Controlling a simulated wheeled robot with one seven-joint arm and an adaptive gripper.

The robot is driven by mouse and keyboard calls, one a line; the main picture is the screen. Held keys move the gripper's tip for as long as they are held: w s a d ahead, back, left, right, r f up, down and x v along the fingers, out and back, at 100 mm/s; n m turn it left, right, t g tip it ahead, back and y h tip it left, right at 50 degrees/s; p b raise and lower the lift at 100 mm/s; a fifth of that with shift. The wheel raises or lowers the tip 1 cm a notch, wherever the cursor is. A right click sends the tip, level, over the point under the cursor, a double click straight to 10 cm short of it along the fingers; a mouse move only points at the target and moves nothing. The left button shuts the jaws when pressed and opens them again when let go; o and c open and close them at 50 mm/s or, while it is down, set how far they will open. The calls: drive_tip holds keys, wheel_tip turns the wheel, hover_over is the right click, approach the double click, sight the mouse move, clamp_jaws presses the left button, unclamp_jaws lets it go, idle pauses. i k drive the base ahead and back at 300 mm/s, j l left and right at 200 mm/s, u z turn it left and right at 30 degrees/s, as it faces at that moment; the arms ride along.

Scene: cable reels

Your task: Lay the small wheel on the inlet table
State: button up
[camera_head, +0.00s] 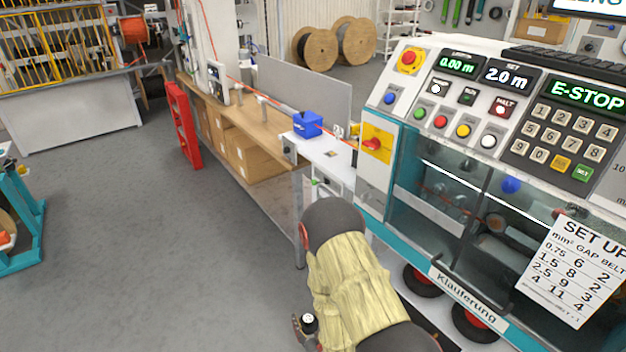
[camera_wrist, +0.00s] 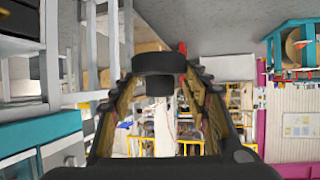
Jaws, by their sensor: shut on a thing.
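The small wheel (camera_wrist: 159,64) shows in the wrist view as a dark, wide disc with a narrower dark hub below it. My gripper (camera_wrist: 160,80) is shut on it, with one finger at each side. In the head view my arm hangs down at the bottom centre. A dark part with a round black and white piece shows beside it, and I cannot tell whether it is the wheel. The inlet table appears to be the small white-topped table (camera_head: 333,157) at the machine's left side. My gripper is apart from it, lower and nearer to me.
A blue box (camera_head: 307,124) stands at the white top's back left. The machine with its control panel (camera_head: 480,110) fills the right. A long wooden bench (camera_head: 235,115) with cartons below runs behind. A red rack (camera_head: 184,125) stands left of it.

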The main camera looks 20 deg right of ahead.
sight(317, 155)
drive_tip(key=i+j+z, duration=0.2)
drive_tip(key=j, duration=0.15)
drive_tip(key=i+j+z, duration=0.2)
drive_tip(key=j, duration=0.15)
drive_tip(key=j+z, duration=0.2)
drive_tip(key=j, duration=0.15)
drive_tip(key=i+j+z, duration=0.2)
drive_tip(key=j, duration=0.2)
drive_tip(key=j+z, duration=0.15)
drive_tip(key=j, duration=0.25)
